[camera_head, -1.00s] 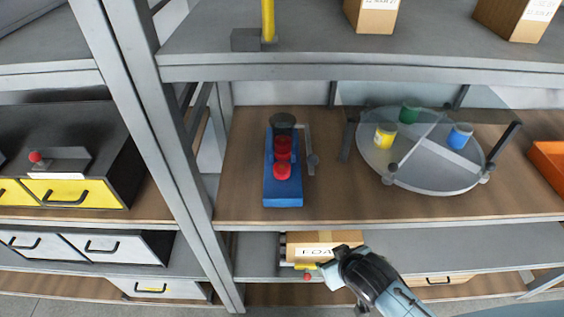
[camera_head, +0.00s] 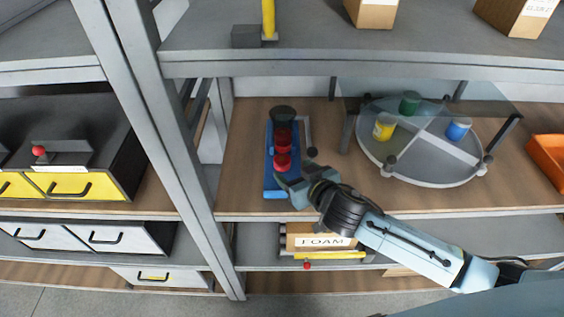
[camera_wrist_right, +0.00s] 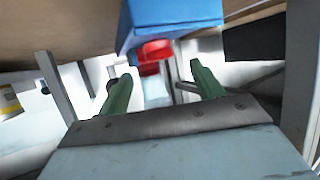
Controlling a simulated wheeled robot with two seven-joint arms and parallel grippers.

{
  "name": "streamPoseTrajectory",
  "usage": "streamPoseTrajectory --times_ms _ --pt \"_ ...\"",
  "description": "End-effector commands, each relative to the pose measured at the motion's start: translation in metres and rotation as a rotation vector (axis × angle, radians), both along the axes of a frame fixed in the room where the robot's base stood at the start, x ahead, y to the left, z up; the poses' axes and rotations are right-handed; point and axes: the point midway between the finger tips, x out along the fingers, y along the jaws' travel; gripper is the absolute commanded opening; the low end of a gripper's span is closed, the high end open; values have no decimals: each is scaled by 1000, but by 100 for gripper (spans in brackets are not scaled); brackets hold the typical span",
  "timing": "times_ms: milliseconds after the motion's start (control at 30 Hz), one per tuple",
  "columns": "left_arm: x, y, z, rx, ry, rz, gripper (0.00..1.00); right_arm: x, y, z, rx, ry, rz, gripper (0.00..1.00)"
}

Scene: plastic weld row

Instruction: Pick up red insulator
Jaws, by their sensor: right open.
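The red insulator (camera_head: 283,161) stands at the near end of a blue base (camera_head: 275,192) on the wooden shelf, with a taller dark red piece and a black cap behind it. My right gripper (camera_head: 290,181) is beside the near right part of the base, just in front of the red insulator, and hides part of the base. In the right wrist view, the open green fingers (camera_wrist_right: 158,85) have nothing between them. The red insulator (camera_wrist_right: 154,50) shows beyond the fingertips, partly behind the blue base (camera_wrist_right: 172,22). My left gripper is not in view.
A round grey divided tray (camera_head: 440,182) with yellow, green and blue cans stands to the right under a clear panel. A grey metal post (camera_head: 150,130) rises left of the base. A shelf (camera_head: 360,65) hangs above. A FOAM box (camera_head: 320,238) sits below.

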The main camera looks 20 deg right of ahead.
Motion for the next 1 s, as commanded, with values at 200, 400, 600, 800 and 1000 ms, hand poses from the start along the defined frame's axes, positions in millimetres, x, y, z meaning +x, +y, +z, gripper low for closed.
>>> streamPoseTrajectory --times_ms 200,400,600,800,1000 --pt "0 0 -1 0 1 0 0 14 3 -6 0 0 1 67" --pt "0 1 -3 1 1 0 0 35 5 -15 -2 1 0 67" --pt "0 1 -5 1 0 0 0 55 10 -25 0 1 0 67" --pt "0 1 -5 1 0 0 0 60 11 -28 1 2 1 67" --pt "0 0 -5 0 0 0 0 60 11 -27 1 2 1 57"
